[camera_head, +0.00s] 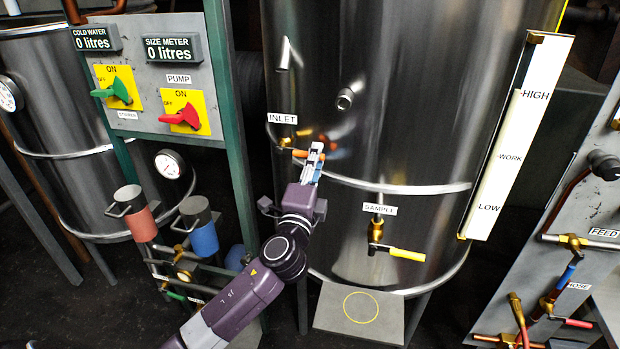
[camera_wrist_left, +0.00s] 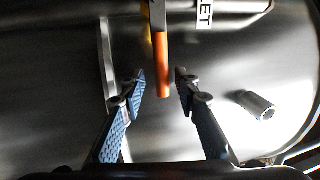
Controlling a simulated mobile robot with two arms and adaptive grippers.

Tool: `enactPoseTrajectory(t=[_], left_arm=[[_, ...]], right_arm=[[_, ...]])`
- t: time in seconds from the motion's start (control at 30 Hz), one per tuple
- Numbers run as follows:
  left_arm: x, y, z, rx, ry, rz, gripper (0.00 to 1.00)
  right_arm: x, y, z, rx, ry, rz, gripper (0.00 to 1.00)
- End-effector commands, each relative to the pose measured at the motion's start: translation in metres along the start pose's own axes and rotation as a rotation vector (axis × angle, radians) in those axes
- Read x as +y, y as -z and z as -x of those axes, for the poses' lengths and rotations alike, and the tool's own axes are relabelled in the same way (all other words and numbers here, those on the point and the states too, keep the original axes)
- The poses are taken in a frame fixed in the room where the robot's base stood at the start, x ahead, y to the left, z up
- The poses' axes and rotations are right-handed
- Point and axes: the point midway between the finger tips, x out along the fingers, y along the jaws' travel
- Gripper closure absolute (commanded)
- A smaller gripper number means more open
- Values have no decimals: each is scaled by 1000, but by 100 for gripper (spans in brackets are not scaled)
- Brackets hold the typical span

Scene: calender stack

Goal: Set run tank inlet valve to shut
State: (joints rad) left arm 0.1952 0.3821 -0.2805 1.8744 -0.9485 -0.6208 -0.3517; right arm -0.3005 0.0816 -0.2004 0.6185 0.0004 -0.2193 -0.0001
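The run tank (camera_head: 400,110) is the large steel vessel in the middle of the head view. Its inlet valve (camera_head: 284,142) is brass with an orange handle (camera_head: 299,153), below the INLET label (camera_head: 282,118). The handle points right in the head view. My left gripper (camera_head: 316,150) is at the handle's free end. In the left wrist view, the orange handle (camera_wrist_left: 162,65) reaches down between the fingertips of my open left gripper (camera_wrist_left: 160,78), with a gap on both sides. My right gripper is not in view.
A sample valve (camera_head: 376,232) with a yellow handle sits lower on the tank. A short pipe stub (camera_head: 345,98) sticks out near the left gripper; it also shows in the wrist view (camera_wrist_left: 256,105). A switch panel (camera_head: 150,75) stands left, and a feed panel (camera_head: 590,215) right.

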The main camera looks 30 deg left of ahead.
Motion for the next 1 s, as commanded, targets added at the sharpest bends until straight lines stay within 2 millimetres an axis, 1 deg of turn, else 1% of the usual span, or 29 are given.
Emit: enactPoseTrajectory(t=[0.3, 0.5, 0.7, 1.0], left_arm=[[2, 0, 60, 0, -4, 2, 70], [2, 0, 91, 0, -4, 1, 70], [1, 0, 106, 0, -2, 0, 70], [0, 0, 109, 0, 0, -1, 70]], right_arm=[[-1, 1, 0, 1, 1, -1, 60], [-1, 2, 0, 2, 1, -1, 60], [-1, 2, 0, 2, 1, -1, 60], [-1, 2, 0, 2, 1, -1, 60]])
